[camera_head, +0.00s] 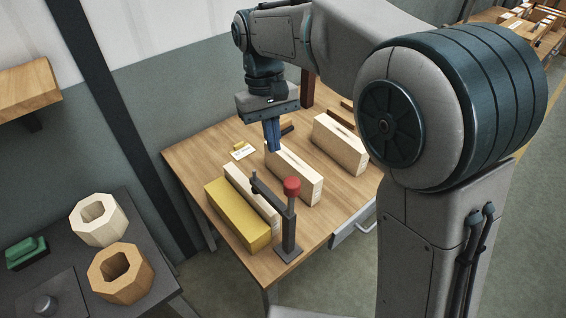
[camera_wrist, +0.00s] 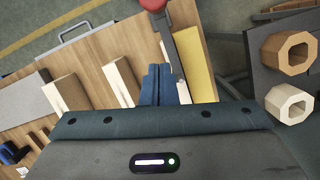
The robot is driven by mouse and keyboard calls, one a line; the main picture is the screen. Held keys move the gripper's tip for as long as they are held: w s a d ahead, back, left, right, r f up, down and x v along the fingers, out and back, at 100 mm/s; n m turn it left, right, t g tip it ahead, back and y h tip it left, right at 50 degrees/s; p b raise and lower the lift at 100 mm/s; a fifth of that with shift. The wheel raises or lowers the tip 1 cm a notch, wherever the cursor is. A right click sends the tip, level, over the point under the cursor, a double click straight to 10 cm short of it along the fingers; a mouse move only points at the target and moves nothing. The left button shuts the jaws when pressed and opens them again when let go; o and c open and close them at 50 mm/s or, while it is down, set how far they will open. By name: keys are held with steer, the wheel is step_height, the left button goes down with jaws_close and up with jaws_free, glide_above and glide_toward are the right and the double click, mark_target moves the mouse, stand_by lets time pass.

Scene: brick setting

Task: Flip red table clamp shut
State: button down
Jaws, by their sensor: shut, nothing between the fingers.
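The table clamp stands upright at the front edge of the wooden table. It has a dark post and arm (camera_head: 266,192) and a red knob (camera_head: 291,186) on top. In the wrist view the red knob (camera_wrist: 153,4) is at the top edge, with the dark clamp arm (camera_wrist: 165,42) running down from it towards my fingers. My gripper (camera_head: 272,148) points down above the table, behind the clamp in the head view. Its blue fingers are closed together and empty. In the wrist view my gripper (camera_wrist: 160,70) shows near the clamp arm; whether they touch I cannot tell.
A yellow block (camera_head: 237,214) and a pale wooden block (camera_head: 250,196) lie beside the clamp. More pale blocks (camera_head: 294,175) (camera_head: 340,143) stand on the wooden table (camera_head: 190,152). Hollow wooden pieces (camera_head: 121,273) sit on the dark bench at left. A drawer handle (camera_head: 366,225) sticks out at the table front.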

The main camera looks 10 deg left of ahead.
mark_target(291, 199)
steer(key=s+d+f, duration=0.1)
steer(key=s+f, duration=0.1)
steer(key=s+d+f+p, duration=0.1)
steer(key=s, duration=0.1)
steer(key=shift+d+f, duration=0.1)
steer(key=shift+d, duration=0.25)
steer(key=shift+s, duration=0.1)
